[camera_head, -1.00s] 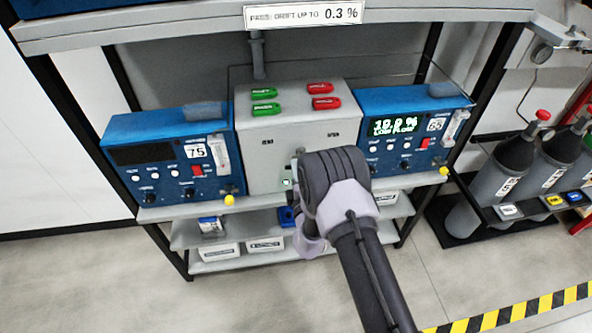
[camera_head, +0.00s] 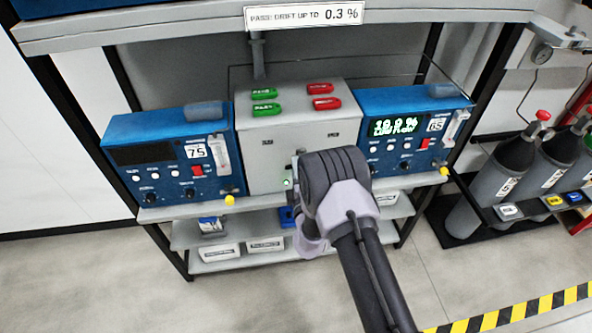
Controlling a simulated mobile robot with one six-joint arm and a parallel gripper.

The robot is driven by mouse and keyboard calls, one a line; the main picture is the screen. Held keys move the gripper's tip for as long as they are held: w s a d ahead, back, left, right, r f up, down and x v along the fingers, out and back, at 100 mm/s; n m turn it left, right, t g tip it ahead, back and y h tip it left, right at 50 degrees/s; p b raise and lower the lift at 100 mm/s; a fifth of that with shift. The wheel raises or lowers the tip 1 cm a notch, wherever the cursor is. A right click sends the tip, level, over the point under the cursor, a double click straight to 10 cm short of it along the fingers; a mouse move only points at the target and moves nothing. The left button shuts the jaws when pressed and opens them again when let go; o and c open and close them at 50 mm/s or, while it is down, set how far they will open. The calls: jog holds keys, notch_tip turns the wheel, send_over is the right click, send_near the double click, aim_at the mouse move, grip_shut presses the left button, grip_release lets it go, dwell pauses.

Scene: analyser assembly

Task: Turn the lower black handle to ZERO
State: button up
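A light grey box (camera_head: 255,152) stands between two blue analysers on the shelf. The lower part of its front is hidden behind my arm, and no black handle can be made out there. A small green light (camera_head: 287,183) shows on the box just left of my arm. My arm reaches up from the bottom right to the front of the box. My gripper is hidden behind the arm's wrist, so its fingers and anything between them cannot be seen.
The left analyser (camera_head: 150,160) has a dark screen and label 75. The right analyser (camera_head: 440,108), label 65, shows a lit "LOW FLOW" display. Green and red tags (camera_head: 324,103) lie on the box. Gas cylinders (camera_head: 500,165) stand at right. The floor (camera_head: 130,290) at front left is clear.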

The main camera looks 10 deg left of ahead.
jog(key=shift+s, duration=0.15)
jog(key=v, duration=1.7)
jog(key=shift+p, duration=0.4)
jog(key=shift+s+r, duration=0.1)
